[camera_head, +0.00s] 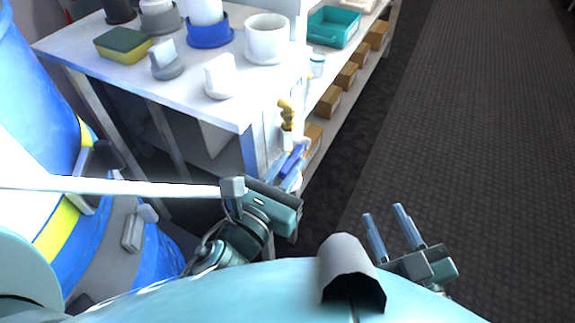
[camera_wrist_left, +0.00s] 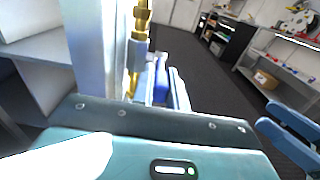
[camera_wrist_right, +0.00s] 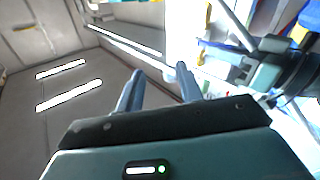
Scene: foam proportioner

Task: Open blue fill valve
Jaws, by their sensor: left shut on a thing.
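The brass pipe fitting (camera_head: 286,112) stands at the front corner of the white bench, and it also shows upright in the left wrist view (camera_wrist_left: 138,45). Just beside it is the blue valve handle (camera_wrist_left: 162,62), mostly covered by my fingers. My left gripper (camera_head: 292,165) reaches to the bench corner below the brass part. Its fingers are shut on the blue handle, and how far the handle is turned cannot be told. My right gripper (camera_head: 383,212) is open and empty, held out over the floor to the right.
The white bench (camera_head: 195,95) carries a sponge (camera_head: 122,45), a white mug (camera_head: 266,39) and several small holders. A teal tray (camera_head: 334,27) and cardboard boxes (camera_head: 328,101) sit on shelving behind. A large blue drum (camera_head: 40,90) stands at left. Grey floor at right is clear.

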